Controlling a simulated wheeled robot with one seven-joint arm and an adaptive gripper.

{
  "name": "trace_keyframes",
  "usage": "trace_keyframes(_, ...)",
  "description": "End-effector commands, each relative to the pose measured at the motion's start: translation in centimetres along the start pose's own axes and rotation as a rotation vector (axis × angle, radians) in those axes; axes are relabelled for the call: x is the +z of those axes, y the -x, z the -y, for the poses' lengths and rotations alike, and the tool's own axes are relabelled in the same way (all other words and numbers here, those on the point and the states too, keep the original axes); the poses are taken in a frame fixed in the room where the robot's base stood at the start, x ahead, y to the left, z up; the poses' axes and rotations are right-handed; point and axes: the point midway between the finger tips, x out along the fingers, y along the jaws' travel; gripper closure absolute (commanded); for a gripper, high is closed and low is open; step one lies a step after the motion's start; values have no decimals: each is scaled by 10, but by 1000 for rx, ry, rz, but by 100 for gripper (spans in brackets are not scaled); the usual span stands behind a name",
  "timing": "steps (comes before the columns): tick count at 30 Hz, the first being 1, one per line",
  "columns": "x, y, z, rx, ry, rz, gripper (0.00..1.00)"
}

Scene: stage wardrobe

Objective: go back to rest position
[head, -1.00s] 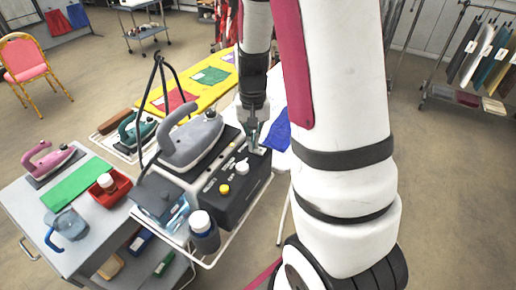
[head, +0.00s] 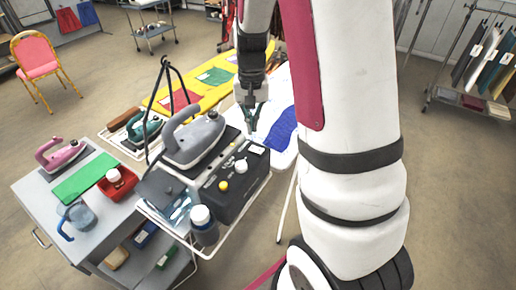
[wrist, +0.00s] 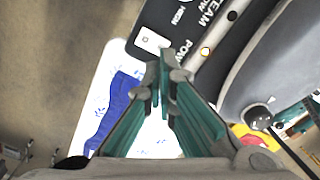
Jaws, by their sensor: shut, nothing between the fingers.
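My gripper (head: 252,112) hangs fingers-down in the head view, above the ironing board edge just behind the dark steam station (head: 236,190). It is empty, with its teal fingertips together in the wrist view (wrist: 160,85). The station carries a white knob, a yellow knob and a big grey iron (head: 195,138). In the wrist view the station's black panel (wrist: 185,25) with a white rocker switch (wrist: 152,41) lies beyond the fingertips. My white arm fills the middle right of the head view.
A blue cloth (head: 284,128) lies on the white board. A yellow board (head: 205,88) with coloured cloths is behind. A grey cart (head: 98,215) at left holds a pink iron (head: 56,153) and a red tray (head: 116,184). A garment rack (head: 455,65) stands right. Floor between is clear.

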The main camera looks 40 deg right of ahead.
Motion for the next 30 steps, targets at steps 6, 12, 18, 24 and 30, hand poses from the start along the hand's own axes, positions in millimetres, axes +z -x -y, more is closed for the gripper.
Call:
trace_keyframes(6, 0, 0, 0, 0, 0, 0, 100)
trace_keyframes(12, 0, 0, 0, 0, 0, 0, 100)
trace_keyframes(18, 4, 10, 5, -12, 18, -12, 100)
trace_keyframes(24, 33, 58, 25, -67, 124, -76, 100)
trace_keyframes(30, 79, 110, 40, -120, 268, -161, 100)
